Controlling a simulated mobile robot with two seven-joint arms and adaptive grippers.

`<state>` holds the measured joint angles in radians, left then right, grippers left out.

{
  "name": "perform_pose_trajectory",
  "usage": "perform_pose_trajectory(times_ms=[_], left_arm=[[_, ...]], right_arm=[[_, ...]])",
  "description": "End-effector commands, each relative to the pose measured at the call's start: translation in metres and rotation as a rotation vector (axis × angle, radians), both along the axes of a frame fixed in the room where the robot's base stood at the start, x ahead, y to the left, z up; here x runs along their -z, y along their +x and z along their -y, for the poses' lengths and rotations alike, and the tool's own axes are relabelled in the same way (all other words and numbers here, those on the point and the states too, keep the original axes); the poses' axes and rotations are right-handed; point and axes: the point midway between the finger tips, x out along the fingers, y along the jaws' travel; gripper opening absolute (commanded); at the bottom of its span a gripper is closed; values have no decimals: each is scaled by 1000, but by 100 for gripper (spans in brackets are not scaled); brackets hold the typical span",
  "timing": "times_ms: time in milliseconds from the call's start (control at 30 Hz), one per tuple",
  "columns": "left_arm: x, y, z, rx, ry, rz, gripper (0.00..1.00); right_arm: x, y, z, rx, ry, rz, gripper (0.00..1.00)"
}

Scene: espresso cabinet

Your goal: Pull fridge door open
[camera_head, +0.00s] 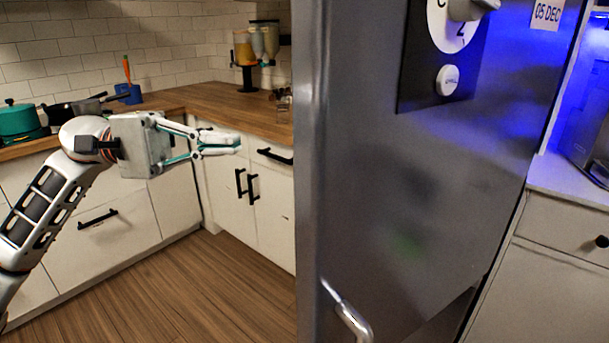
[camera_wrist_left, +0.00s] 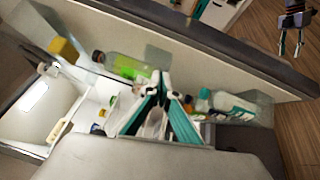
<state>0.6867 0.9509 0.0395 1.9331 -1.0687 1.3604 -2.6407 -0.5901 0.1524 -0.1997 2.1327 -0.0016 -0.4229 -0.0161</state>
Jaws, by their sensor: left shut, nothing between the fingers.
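The steel fridge door (camera_head: 400,190) fills the middle of the head view, its outer face toward me. Its handle (camera_head: 348,312) shows low near the left edge. The door stands open: the left wrist view shows its inner side, with a clear bottle (camera_wrist_left: 125,68) and other bottles along the dark door edge (camera_wrist_left: 215,45). My left gripper (camera_head: 238,146) is shut and empty, left of the door edge in the head view. It also shows in the left wrist view (camera_wrist_left: 163,82). My right gripper (camera_wrist_left: 290,42) appears small beyond the door, its fingers apart.
A wooden counter (camera_head: 215,98) with white cabinets (camera_head: 235,190) runs behind my left arm. A teal pot (camera_head: 18,120) and cereal dispensers (camera_head: 258,42) stand on it. A dial (camera_head: 458,22) is on the door's face. Wooden floor (camera_head: 200,290) is clear left of the door.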

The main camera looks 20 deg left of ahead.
Motion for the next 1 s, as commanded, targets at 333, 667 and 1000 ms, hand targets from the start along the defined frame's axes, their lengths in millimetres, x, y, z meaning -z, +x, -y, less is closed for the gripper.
perform_pose_trajectory(times_ms=[333, 667, 1000], left_arm=[[-3, -6, 9, 8, 95, 148, 0], [-6, 0, 72, 9, 91, 148, 0], [-3, -13, 117, 7, 92, 142, 0]], right_arm=[[-4, 5, 0, 4, 1, 11, 40], [-2, -3, 6, 14, -10, -11, 40], [-6, -8, 6, 21, -1, -21, 40]])
